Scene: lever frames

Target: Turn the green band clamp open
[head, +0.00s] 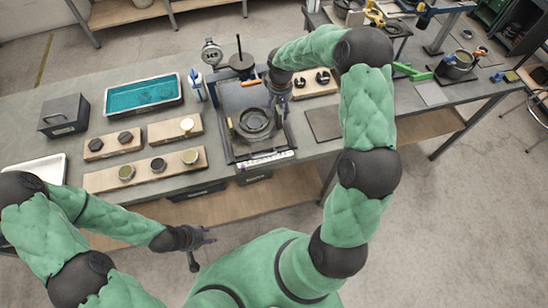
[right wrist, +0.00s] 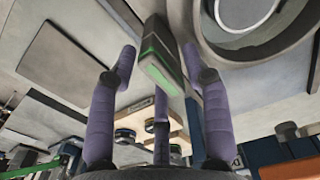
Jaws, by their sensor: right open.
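A dark bar-like clamp lever with a green band (right wrist: 160,66) shows in the right wrist view. It lies between the spread purple-grey fingers of my right gripper (right wrist: 157,60), which is open; I cannot tell whether any finger touches it. In the head view my right gripper (head: 281,98) is at the right side of the dark fixture (head: 228,96), beside its round ring part (head: 256,123). My arm and fingers hide most of the lever there. My left gripper (head: 203,243) is open and empty, in front of the bench and apart from it.
Wooden blocks with round parts (head: 95,182) and a blue-filled tray (head: 143,93) are left of the fixture. A gauge (head: 211,53) and a white bottle (head: 196,86) stand behind its left side. A flat dark plate (head: 323,124) lies on its right.

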